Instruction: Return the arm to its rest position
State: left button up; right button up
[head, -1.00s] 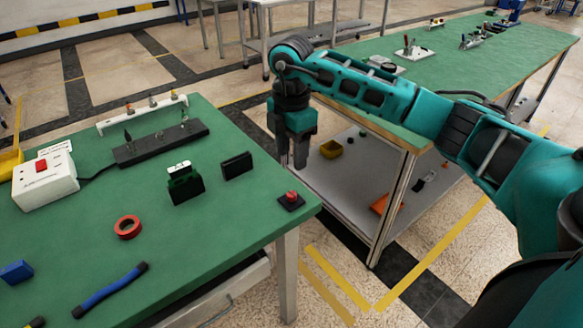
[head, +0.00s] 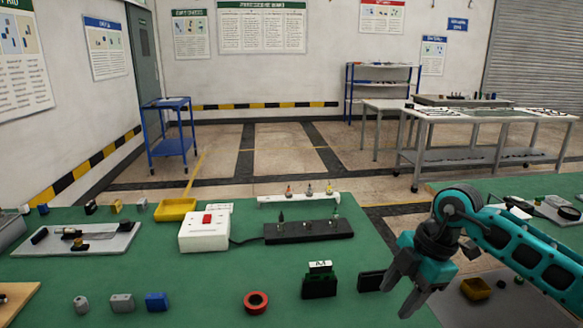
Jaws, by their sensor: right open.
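My right arm, teal and black, comes in from the right in the head view. Its gripper (head: 402,292) points down and to the left, with its fingers apart and nothing between them. It is at the right edge of the green table (head: 210,285), close to a small black block (head: 371,281), and I cannot tell whether they touch. A dark green and black block with a white top (head: 319,281) stands to its left. My left gripper is not in view.
A red tape ring (head: 256,302), a white box with a red switch (head: 204,231), a black rack (head: 309,230) and a yellow tray (head: 175,209) are on the table. A grey plate with parts (head: 80,242) is at left. Open floor (head: 283,150) lies beyond.

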jog(key=s+a+r+n+t+y, duration=0.15)
jog(key=a+y, duration=0.25)
jog(key=a, duration=0.4)
jog(key=s+a+r+n+y, duration=0.2)
jog(key=a+y, duration=0.3)
jog(key=a, duration=0.3)
notch_tip(320, 180, up, 10)
jog(key=a+m+t+y, duration=0.3)
jog(key=m+t+y, duration=0.25)
jog(key=t, duration=0.35)
jog(key=w+d+f+m+t+h, duration=0.2)
jog(key=w+d+m+t+h, duration=0.1)
jog(key=d+m+t+h, duration=0.7)
jog(key=s+d+f+m+g+h, duration=0.4)
jog(key=d+f+m+g+h, duration=0.15)
jog(key=f+m+h, duration=0.35)
jog(key=s+d+f+n+g+y, duration=0.1)
jog(key=s+f+g, duration=0.5)
jog(key=s+f, duration=0.3)
jog(key=s+d+f+n+g, duration=0.15)
jog(key=s+f+g, duration=0.45)
jog(key=s, duration=0.6)
jog(key=w+a+f+t+y, duration=0.2)
jog(key=w+a+f+t, duration=0.1)
jog(key=w+f+t, duration=0.4)
notch_tip(320, 180, down, 2)
jog(key=shift+w+f, duration=0.1)
jog(key=shift+w, duration=0.15)
